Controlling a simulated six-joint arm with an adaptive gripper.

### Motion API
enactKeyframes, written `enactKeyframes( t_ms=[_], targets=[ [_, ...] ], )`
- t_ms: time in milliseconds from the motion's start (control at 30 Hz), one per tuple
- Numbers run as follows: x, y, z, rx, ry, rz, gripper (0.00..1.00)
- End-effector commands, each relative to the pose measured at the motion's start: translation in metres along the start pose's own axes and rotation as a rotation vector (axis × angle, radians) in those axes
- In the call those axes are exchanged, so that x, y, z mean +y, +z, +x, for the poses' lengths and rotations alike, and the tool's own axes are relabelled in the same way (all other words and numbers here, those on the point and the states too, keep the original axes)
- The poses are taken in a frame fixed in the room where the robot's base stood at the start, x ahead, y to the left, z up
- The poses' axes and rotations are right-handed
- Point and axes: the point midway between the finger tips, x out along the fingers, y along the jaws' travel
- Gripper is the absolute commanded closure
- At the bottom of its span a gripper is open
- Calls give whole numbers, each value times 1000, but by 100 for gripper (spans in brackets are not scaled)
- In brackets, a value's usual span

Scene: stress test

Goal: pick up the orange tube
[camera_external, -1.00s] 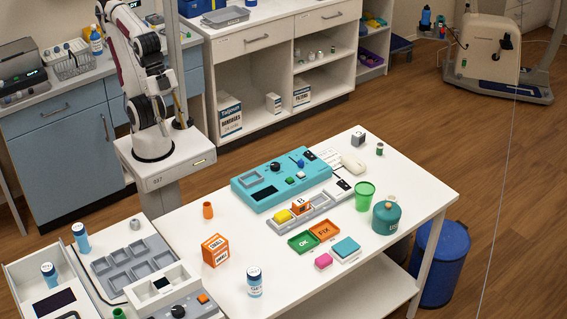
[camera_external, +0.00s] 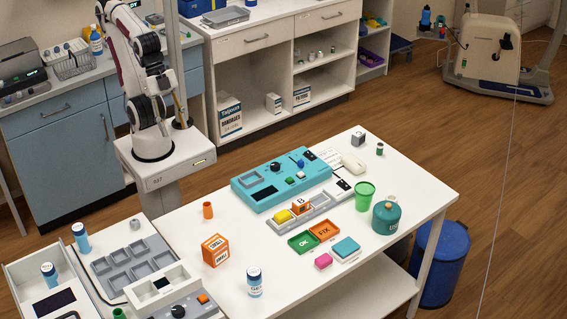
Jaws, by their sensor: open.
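The orange tube (camera_external: 208,210) is a small, short cylinder standing upright on the white table (camera_external: 190,238), near its left edge. Bare tabletop surrounds it, and nothing touches it. Nothing of mine is close to the tube.
An orange box (camera_external: 215,250) and a white-capped bottle (camera_external: 255,283) stand in front of the tube. A teal panel (camera_external: 262,192) lies to its right. A green cup (camera_external: 364,197) and teal jar (camera_external: 390,217) stand farther right. A grey tray (camera_external: 130,262) is at left.

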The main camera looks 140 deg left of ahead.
Motion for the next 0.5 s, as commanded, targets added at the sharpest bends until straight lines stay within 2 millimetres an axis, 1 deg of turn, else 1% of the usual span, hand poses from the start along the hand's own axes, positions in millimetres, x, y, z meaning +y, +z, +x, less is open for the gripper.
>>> enactKeyframes(
  t_ms=[167,267,367,500],
  targets=[
    [6,-6,4,7,20,-3,59],
    [16,-14,10,17,50,-10,59],
    [31,-26,18,32,93,-23,59],
    [56,-47,33,59,163,-56,59]
  ],
)
